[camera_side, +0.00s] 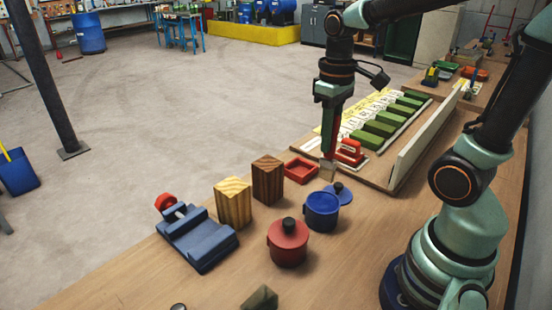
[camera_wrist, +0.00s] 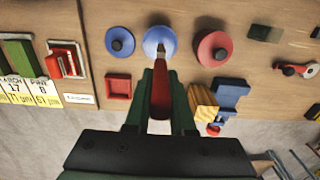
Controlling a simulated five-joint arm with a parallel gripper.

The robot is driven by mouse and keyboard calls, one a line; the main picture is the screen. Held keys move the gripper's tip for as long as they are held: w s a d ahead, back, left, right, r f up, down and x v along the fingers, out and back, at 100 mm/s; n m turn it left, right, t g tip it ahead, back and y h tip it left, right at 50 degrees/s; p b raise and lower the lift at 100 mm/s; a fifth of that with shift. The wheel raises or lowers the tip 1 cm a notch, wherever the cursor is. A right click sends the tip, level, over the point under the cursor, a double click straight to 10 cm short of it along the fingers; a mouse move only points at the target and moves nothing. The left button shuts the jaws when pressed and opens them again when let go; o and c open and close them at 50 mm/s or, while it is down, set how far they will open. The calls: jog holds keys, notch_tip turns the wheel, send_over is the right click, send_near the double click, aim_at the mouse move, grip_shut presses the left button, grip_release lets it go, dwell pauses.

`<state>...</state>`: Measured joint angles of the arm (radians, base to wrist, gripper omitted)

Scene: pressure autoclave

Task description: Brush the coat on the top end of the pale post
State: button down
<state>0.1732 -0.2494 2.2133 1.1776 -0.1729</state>
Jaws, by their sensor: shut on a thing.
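My gripper (camera_side: 332,125) is shut on a brush with a red handle (camera_wrist: 160,92), bristles pointing down. In the wrist view its tip overlaps the open blue pot (camera_wrist: 150,36); in the side view the tip shows just above the blue pot (camera_side: 322,214). I cannot tell whether the bristles carry any coat. The pale post (camera_side: 233,204) stands upright on the bench, left of the pot and apart from the brush. It also shows in the wrist view (camera_wrist: 203,103). Its top looks like plain wood grain. A darker post (camera_side: 268,182) stands beside it.
The blue lid (camera_side: 339,192) lies beside the blue pot. A lidded red pot (camera_side: 288,245), a red tray (camera_side: 301,170) and a blue fixture (camera_side: 198,238) stand close around. A board with green blocks (camera_side: 380,129) and a red stamp-like thing (camera_side: 350,152) is behind.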

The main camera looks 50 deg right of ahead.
aim_at(328, 158)
jog(key=shift+f, duration=2.95)
jog(key=shift+f, duration=0.6)
jog(key=shift+r, duration=3.6)
